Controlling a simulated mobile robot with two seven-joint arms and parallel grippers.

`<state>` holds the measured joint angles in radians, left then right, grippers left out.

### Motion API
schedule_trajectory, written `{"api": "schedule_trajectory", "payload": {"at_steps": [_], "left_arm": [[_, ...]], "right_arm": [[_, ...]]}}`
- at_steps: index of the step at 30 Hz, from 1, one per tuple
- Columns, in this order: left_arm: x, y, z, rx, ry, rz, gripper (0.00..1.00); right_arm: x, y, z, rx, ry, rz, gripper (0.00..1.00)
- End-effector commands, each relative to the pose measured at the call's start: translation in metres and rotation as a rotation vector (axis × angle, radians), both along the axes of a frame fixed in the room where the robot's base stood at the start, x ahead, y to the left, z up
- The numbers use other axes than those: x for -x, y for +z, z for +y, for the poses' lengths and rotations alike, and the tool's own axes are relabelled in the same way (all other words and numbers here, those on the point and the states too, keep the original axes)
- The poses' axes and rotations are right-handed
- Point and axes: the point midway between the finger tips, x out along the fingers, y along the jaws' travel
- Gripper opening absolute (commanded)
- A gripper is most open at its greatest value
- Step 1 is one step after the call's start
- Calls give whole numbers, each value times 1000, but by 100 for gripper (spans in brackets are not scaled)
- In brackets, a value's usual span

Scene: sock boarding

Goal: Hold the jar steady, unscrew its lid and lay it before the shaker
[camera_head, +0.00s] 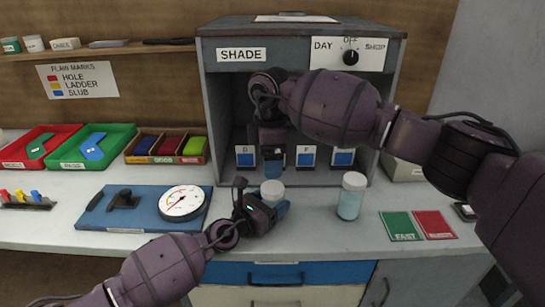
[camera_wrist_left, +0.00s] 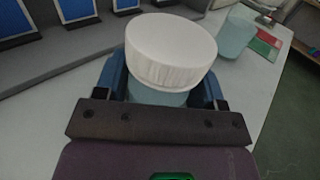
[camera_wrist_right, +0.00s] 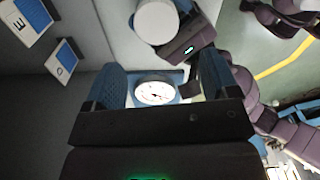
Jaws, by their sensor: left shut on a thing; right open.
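The jar (camera_wrist_left: 155,97) is pale teal with a white lid (camera_wrist_left: 170,48) seated on top. In the head view the white lid (camera_head: 272,188) shows in front of the shade booth. My left gripper (camera_head: 274,207) is shut on the jar's body below the lid. My right gripper (camera_head: 272,168) is open and empty, behind and above the lid in the head view. In the right wrist view the lid (camera_wrist_right: 157,20) lies beyond the fingers, not between them. The likely shaker, a pale teal container with a white top (camera_head: 351,197), stands upright right of the jar.
The booth (camera_head: 208,110) has a roof and side walls around my right gripper. A blue board with a dial gauge (camera_head: 183,203) lies to the left. Green and red cards (camera_head: 400,227) lie right of the shaker. The bench in front of the shaker is clear.

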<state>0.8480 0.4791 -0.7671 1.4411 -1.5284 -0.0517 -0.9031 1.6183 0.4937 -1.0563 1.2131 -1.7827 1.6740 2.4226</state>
Motion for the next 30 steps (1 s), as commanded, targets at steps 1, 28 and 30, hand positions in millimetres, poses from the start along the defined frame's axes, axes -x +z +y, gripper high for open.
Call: {"api": "schedule_trajectory", "payload": {"at_steps": [1,28,30], "left_arm": [[0,0,0,-1,0,1,0],[0,-1,0,-1,0,1,0],[0,-1,0,-1,0,1,0]], "right_arm": [[-1,0,-2,4,-41,-5,80],[-3,-73,-6,11,-163,-16,80],[-3,-77,-6,11,-163,-16,80]]}}
